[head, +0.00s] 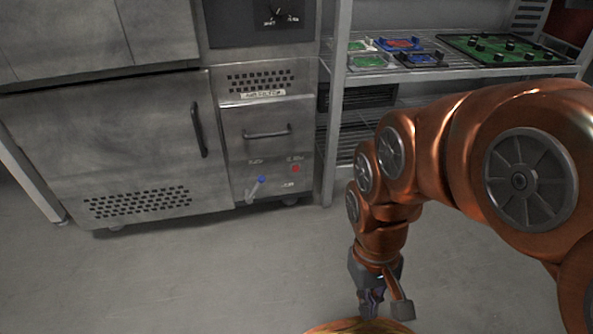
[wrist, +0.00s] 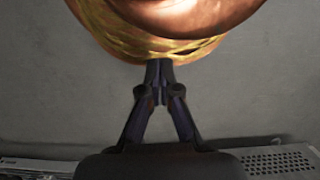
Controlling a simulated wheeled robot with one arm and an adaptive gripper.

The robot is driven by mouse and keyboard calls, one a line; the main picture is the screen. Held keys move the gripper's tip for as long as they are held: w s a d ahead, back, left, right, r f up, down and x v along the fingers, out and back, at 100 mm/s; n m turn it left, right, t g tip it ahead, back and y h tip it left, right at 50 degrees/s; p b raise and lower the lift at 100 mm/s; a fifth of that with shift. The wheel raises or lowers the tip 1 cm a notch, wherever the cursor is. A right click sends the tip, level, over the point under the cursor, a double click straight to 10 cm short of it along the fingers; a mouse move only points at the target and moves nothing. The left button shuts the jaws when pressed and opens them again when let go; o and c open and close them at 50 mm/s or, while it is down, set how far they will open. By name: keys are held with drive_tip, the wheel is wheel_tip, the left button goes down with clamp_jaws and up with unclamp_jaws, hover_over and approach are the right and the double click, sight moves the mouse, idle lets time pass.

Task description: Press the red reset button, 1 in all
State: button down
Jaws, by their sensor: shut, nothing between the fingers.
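The red button (head: 295,169) is a small red square on the lower panel of the grey metal unit, right of a lever with a blue knob (head: 262,180). My gripper (head: 383,310) hangs low over the floor in the head view, right of the button and well apart from it. In the wrist view my gripper (wrist: 158,70) has its fingertips together with nothing between them. The red button cannot be made out in the wrist view.
A grey cabinet (head: 110,150) with a black handle stands left of the button panel. A metal rack (head: 335,110) stands to its right, with green, blue and red trays (head: 400,45) and a green board (head: 500,48) on top. The floor (head: 200,270) in front is clear.

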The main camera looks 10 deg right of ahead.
idle(0.4)
wheel_tip(320, 180, up, 13)
drive_tip(key=s+p, duration=0.2)
drive_tip(key=p, duration=1)
drive_tip(key=shift+s+g+p, duration=0.3)
drive_tip(key=shift+s+g, duration=0.1)
